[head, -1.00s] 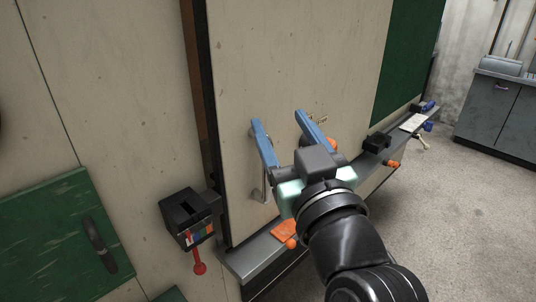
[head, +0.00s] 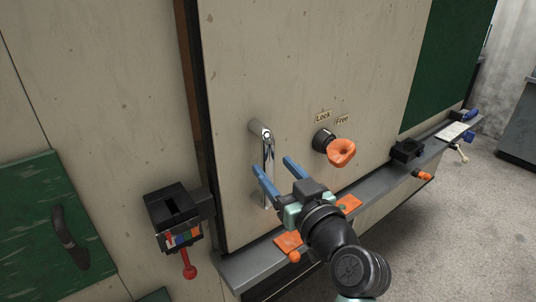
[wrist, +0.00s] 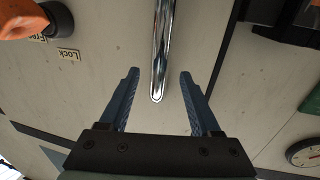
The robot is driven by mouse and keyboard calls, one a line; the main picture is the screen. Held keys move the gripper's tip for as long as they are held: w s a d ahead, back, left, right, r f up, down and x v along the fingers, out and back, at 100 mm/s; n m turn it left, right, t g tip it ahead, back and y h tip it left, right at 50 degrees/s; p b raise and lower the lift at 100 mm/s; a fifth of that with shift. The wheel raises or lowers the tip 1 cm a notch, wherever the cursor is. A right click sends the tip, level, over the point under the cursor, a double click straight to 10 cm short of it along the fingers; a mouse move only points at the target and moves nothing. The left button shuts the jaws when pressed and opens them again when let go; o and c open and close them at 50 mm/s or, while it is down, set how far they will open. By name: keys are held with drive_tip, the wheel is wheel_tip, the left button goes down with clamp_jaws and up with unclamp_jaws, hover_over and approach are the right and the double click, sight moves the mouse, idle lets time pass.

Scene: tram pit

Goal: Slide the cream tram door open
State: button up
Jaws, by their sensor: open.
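The cream tram door (head: 300,60) fills the middle of the head view, with a dark gap along its left edge. A chrome bar handle (head: 267,150) stands upright on it. My gripper (head: 272,164) is open and empty at the handle's lower part. In the wrist view the handle (wrist: 161,50) runs down between the two blue fingers (wrist: 159,75), touching neither; its depth relative to the fingertips is hard to tell. An orange knob (head: 341,152) sits right of the handle, below "Lock" (head: 323,117) and "Free" (head: 342,120) labels. Which label it is set to is unclear.
A grey ledge (head: 380,181) runs below the door, carrying orange pieces, a black box (head: 406,150) and small tools. A black box with a red-ended lever (head: 178,215) juts out left of the door. A green panel (head: 50,225) is far left. Open floor lies right.

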sight(271, 164)
drive_tip(key=shift+x, duration=2.05)
clamp_jaws()
